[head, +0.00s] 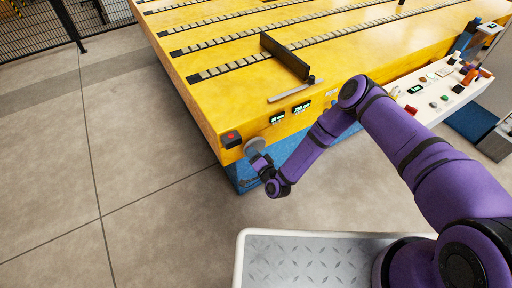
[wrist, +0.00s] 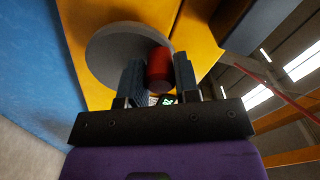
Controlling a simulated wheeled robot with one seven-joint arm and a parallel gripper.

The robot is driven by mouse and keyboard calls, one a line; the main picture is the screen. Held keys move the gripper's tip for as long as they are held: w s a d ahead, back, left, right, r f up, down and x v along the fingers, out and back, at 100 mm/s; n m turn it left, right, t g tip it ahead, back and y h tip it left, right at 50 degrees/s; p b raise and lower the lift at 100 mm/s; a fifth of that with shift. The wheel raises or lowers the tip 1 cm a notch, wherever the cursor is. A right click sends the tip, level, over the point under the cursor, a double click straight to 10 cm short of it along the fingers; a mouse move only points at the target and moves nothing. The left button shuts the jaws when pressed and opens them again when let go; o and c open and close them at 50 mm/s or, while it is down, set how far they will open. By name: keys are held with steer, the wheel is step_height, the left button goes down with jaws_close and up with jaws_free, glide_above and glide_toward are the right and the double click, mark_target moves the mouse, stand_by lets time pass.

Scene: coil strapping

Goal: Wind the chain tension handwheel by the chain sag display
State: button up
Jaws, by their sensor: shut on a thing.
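The chain tension handwheel is a grey disc (head: 255,146) on the yellow front face of the conveyor, near its left corner. In the wrist view the disc (wrist: 112,52) fills the upper middle, with a red knob (wrist: 159,68) standing out from it. My gripper (wrist: 160,76) has its two dark fingers on either side of the red knob and is shut on it. The head view shows my gripper (head: 258,160) at the wheel, with the knob hidden. Two small displays, one at left (head: 277,118) and one at right (head: 301,107), sit right of the wheel; their readings are too small to tell.
A red button on a dark box (head: 231,139) sits left of the wheel. A grey bar (head: 291,92) runs above the displays. A white side table (head: 444,105) with several small items stands at right. Open floor (head: 150,220) lies at left.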

mark_target(256, 142)
steer(key=shift+d+r+m, duration=0.1)
steer(key=shift+r+m, duration=0.1)
steer(key=shift+m, duration=0.5)
steer(key=shift+w, duration=0.1)
steer(key=shift+w+d+r+m, duration=0.2)
steer(key=shift+d+m, duration=0.2)
steer(key=shift+m, duration=0.6)
steer(key=shift+w+d+r+m, duration=0.1)
steer(key=shift+r+m, duration=0.05)
steer(key=shift+m, duration=0.55)
steer(key=shift+w+d+r+m, duration=0.1)
steer(key=shift+m, duration=0.6)
steer(key=m, duration=0.1)
steer(key=d+m, duration=0.1)
steer(key=shift+w+m, duration=0.25)
steer(key=shift+m, duration=0.15)
steer(key=shift+w+d+r+m, duration=0.1)
steer(key=shift+w+d+m, duration=0.1)
steer(key=shift+m, duration=0.8)
